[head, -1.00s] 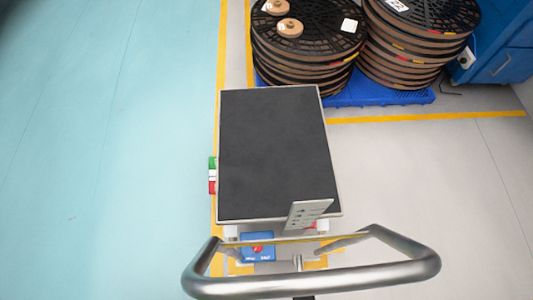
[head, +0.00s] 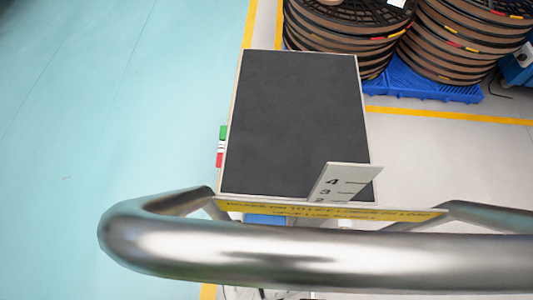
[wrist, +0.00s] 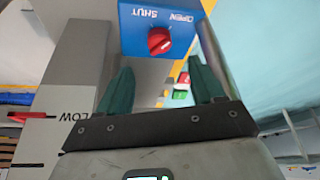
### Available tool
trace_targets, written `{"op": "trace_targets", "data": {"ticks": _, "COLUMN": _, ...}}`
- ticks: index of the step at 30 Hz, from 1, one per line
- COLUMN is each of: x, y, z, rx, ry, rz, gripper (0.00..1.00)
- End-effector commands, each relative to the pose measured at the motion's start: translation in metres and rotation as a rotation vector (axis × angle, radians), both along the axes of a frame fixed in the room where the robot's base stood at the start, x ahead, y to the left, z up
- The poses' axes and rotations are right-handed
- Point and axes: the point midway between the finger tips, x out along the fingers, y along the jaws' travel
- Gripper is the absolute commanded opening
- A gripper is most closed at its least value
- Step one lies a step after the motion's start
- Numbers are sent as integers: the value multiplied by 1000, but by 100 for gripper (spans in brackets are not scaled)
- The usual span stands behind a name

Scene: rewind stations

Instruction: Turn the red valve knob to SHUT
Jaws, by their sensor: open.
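The red valve knob (wrist: 159,41) sits on a blue panel (wrist: 133,40), near the top of the wrist view. The labels SHUT and OPEN appear upside down above it, SHUT on the left and OPEN on the right. Which label the knob points to is not clear. My gripper (wrist: 161,68) is open, its two green fingers spread below the knob, apart from it and empty. In the head view only a strip of the blue panel (head: 264,219) shows; the knob is hidden there, and my gripper is not seen.
A thick metal handle bar (head: 300,255) crosses the front. Behind it are a dark-topped lift table (head: 295,120) and an upright numbered plate (head: 343,182). Stacked reels (head: 345,30) stand on a blue pallet (head: 405,82) at the back right. The teal floor at left is clear.

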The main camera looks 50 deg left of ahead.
Motion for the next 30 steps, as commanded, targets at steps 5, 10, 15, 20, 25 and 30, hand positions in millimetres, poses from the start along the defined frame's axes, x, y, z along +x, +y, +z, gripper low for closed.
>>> {"op": "trace_targets", "data": {"ticks": 5, "x": 4, "y": 12, "z": -37, "rx": -2, "ry": 1, "rz": 1, "gripper": 67}}
{"op": "trace_targets", "data": {"ticks": 10, "x": 8, "y": 22, "z": -62, "rx": -2, "ry": 0, "rz": 1, "gripper": 67}}
{"op": "trace_targets", "data": {"ticks": 15, "x": 11, "y": 28, "z": -75, "rx": -1, "ry": 0, "rz": 0, "gripper": 67}}
{"op": "trace_targets", "data": {"ticks": 20, "x": 11, "y": 30, "z": -79, "rx": -1, "ry": 0, "rz": 0, "gripper": 67}}
{"op": "trace_targets", "data": {"ticks": 25, "x": 11, "y": 30, "z": -79, "rx": -1, "ry": 1, "rz": -1, "gripper": 67}}
{"op": "trace_targets", "data": {"ticks": 30, "x": 11, "y": 30, "z": -79, "rx": -1, "ry": 1, "rz": -1, "gripper": 56}}
